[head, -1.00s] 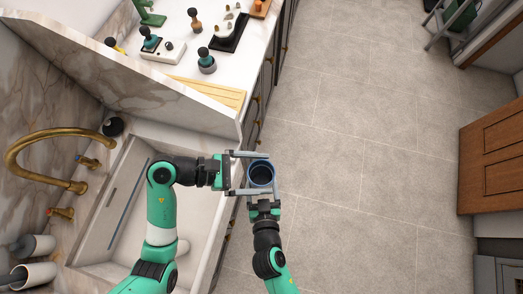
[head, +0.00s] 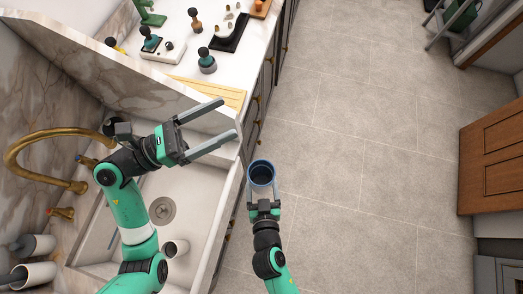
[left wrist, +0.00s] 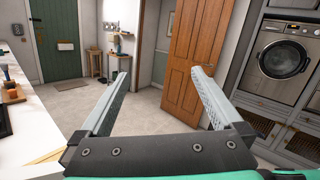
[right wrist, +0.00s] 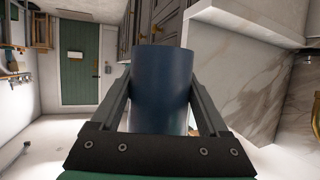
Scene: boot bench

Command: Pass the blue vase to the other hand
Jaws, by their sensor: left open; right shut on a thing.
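The blue vase (head: 262,172) is an open-topped dark blue cylinder, seen from above in the head view. My right gripper (head: 263,193) is shut on it and holds it over the floor, just right of the sink cabinet front. In the right wrist view the vase (right wrist: 162,88) stands between the two fingers. My left gripper (head: 218,123) is open and empty over the sink's far edge, up and left of the vase and apart from it. In the left wrist view the space between its fingers (left wrist: 160,95) is empty.
A brass tap (head: 50,140) arches over the left of the sink (head: 205,215). A white cup-like thing (head: 176,248) lies in the sink. A raised marble panel (head: 130,75) divides the sink from the counter with several small objects.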

